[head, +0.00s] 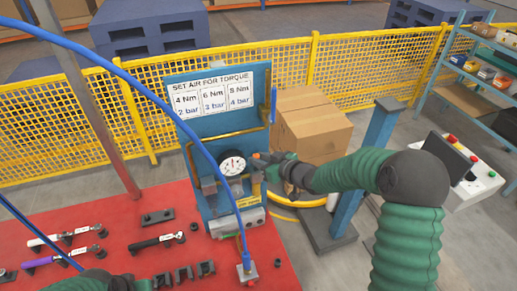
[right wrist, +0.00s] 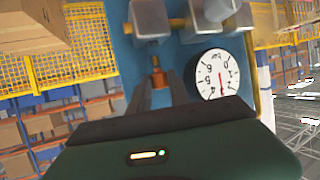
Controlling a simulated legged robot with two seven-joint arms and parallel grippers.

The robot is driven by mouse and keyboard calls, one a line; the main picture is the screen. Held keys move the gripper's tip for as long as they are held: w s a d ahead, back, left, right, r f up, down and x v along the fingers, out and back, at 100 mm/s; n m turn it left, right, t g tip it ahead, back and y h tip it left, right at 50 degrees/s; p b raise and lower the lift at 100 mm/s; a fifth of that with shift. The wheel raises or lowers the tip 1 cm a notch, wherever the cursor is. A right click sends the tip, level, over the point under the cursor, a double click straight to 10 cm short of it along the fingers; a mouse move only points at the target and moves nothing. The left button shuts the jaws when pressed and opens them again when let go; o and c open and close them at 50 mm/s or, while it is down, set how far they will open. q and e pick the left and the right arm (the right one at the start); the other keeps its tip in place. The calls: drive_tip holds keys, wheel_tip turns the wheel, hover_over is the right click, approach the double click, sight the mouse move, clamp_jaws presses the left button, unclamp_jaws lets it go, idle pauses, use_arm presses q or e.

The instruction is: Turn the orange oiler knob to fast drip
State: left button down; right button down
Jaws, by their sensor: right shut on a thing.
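The orange oiler knob (right wrist: 158,79) shows in the right wrist view, low on the blue panel, between the far ends of my two fingers. My right gripper (right wrist: 156,90) is shut on it. In the head view my right gripper (head: 258,162) reaches in from the right, just right of the round gauge, and its fingers and hand hide most of the knob. The blue panel (head: 262,85) stands upright on the red table. A dark green part of my left arm shows at the bottom left; its fingertips cannot be made out.
A white pressure gauge (head: 232,163) sits beside my right gripper. A blue hose (head: 190,130) arcs in front of the panel. Torque tools lie on the red table (head: 120,215). A cardboard box (head: 312,125) and yellow fence (head: 375,65) stand behind.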

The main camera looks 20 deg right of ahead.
drive_tip(key=shift+d+f, duration=0.1)
drive_tip(key=shift+f, duration=0.05)
drive_tip(key=c, duration=1.3)
unclamp_jaws()
drive_tip(key=shift+c, duration=0.2)
drive_tip(key=shift+o, duration=0.7)
drive_tip(key=shift+s+r, duration=0.1)
drive_tip(key=shift+r, duration=0.1)
